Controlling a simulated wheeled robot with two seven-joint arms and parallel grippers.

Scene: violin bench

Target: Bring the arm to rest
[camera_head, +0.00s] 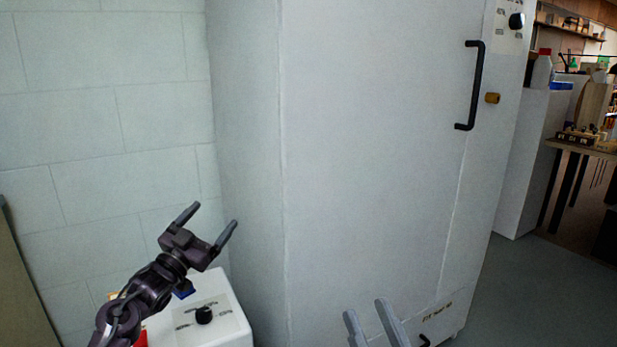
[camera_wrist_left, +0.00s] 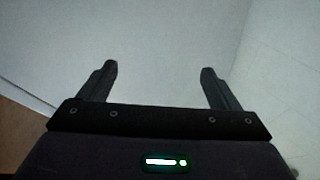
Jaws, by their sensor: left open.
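My left gripper (camera_head: 211,218) is dark and points up and to the right, in front of the pale cabinet's left side and the tiled wall. Its two fingers are spread with nothing between them. The left wrist view also shows the left gripper (camera_wrist_left: 158,70) with its fingers wide apart and only pale surfaces beyond. My right gripper (camera_head: 366,309) shows only as two grey fingers at the bottom edge of the head view, in front of the cabinet. There is an empty gap between them; the rest of it is out of frame.
A tall white cabinet (camera_head: 365,150) with a black handle (camera_head: 479,85) fills the middle. A low white unit with a black knob (camera_head: 203,315) stands beneath my left arm. A tiled wall (camera_head: 100,130) is at left. A workbench (camera_head: 585,146) is at far right, with open floor (camera_head: 545,290) before it.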

